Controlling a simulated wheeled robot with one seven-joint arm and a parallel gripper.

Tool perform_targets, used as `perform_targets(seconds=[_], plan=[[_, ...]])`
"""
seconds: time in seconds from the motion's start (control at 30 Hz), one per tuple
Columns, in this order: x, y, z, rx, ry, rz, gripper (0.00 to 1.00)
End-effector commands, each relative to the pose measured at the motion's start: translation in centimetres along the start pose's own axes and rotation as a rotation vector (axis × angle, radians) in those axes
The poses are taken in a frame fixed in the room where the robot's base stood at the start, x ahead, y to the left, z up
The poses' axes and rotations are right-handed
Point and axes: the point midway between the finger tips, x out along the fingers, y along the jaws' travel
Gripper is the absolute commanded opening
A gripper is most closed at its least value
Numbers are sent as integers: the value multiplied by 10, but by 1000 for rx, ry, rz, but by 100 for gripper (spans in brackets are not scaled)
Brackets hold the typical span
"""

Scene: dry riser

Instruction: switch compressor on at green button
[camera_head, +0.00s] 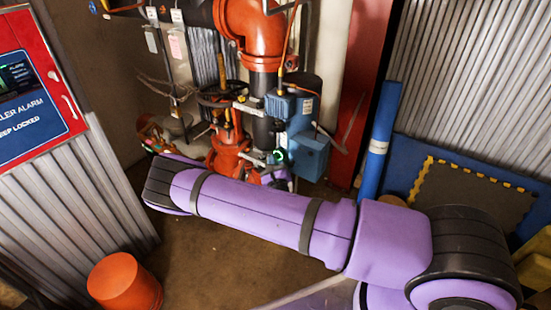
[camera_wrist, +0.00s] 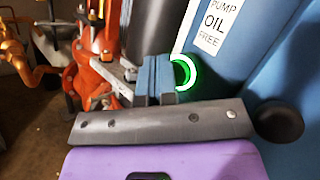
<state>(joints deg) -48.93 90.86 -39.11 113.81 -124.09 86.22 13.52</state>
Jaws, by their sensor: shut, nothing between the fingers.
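The green button (camera_wrist: 190,68) shows as a bright glowing green ring on the blue compressor (camera_wrist: 235,62), beside a white "PUMP OIL FREE" label. In the head view the compressor (camera_head: 308,157) is a blue box among the pipes, and the green button (camera_head: 280,156) glows at its lower left. My gripper (camera_wrist: 157,64) is shut and empty, its blue-grey fingers just left of the ring and overlapping its left edge in the wrist view. I cannot tell whether they touch it. In the head view my arm hides much of the gripper.
Orange-red pipes and valves (camera_head: 228,150) stand left of the compressor. A red alarm cabinet (camera_head: 35,85) is at the far left, and an orange bucket (camera_head: 125,284) is on the floor. A blue roll (camera_head: 379,140) leans at the right. Some brown floor (camera_head: 215,250) is clear.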

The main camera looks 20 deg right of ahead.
Motion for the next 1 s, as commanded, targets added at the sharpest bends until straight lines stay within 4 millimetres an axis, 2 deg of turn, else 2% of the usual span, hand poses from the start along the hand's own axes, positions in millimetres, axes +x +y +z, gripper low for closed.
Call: perform_targets(seconds=[0.03,0.17,0.7,1.0], plan=[[3,-12,-4,-14,6,-19,0],[-1,-10,-1,-15,6,-20,0],[-34,20,25,-8,1,-11,0],[-39,24,29,-9,1,-11,0]])
